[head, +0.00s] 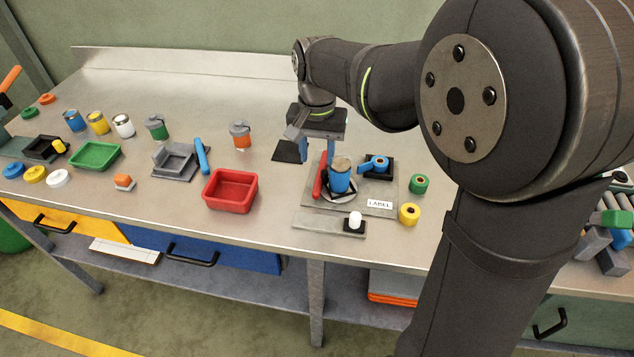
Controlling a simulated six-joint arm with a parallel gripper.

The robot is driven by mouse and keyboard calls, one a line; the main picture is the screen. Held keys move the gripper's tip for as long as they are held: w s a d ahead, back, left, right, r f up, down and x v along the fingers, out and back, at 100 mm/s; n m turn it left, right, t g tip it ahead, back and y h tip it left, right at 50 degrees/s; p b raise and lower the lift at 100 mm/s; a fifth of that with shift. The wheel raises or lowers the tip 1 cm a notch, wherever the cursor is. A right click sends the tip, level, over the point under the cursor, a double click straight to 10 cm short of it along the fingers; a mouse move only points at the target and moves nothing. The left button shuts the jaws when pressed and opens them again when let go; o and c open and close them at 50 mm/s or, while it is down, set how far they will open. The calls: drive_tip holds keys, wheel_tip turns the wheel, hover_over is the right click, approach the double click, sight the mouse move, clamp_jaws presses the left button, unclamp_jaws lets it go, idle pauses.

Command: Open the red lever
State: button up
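The red lever (319,176) stands upright with a slight tilt on a grey plate (350,209). My gripper (317,155) points down just above and behind the lever's top. Its two blue fingers are apart with nothing seen between them. The lever's top shows just below the fingers, and I cannot tell whether they touch it.
A white-capped piece (355,221) is in front. A red tray (230,191) stands left, with bare table between.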

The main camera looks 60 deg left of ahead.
sight(317, 187)
wheel_tip(317, 187, down, 10)
drive_tip(key=shift+r, duration=0.1)
drive_tip(key=shift+c, duration=0.2)
clamp_jaws()
